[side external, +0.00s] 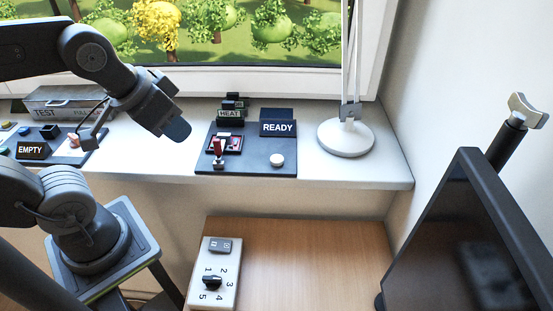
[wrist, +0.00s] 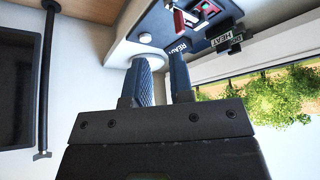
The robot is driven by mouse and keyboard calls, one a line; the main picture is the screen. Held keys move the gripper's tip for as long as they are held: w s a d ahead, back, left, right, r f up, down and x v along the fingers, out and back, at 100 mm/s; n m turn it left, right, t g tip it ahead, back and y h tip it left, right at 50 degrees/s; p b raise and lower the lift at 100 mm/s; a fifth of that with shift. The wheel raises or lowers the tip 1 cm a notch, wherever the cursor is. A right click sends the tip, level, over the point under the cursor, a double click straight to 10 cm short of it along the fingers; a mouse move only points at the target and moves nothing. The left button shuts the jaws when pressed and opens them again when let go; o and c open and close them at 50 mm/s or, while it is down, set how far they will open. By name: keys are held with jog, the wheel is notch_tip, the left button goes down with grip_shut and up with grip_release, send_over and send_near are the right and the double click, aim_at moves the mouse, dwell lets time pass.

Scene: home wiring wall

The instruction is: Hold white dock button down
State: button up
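A round white button (side external: 277,160) sits on the front right of the dark dock panel (side external: 240,168), in front of the READY sign (side external: 278,127). In the wrist view the white button (wrist: 145,38) shows just beyond the fingertips, standing out from the panel. My gripper (side external: 177,130) hangs above the sill, left of the panel and apart from the button. In the wrist view my gripper (wrist: 161,66) has a gap between its two fingers and nothing between them.
The panel also carries a red lever (side external: 219,147) and a HEAT sign (side external: 229,114). A white lamp base (side external: 345,139) stands to its right. A panel with an EMPTY sign (side external: 32,150) lies to the left. A dark monitor (side external: 470,235) stands at the right.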

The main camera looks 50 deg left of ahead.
grip_shut()
dwell(1.4)
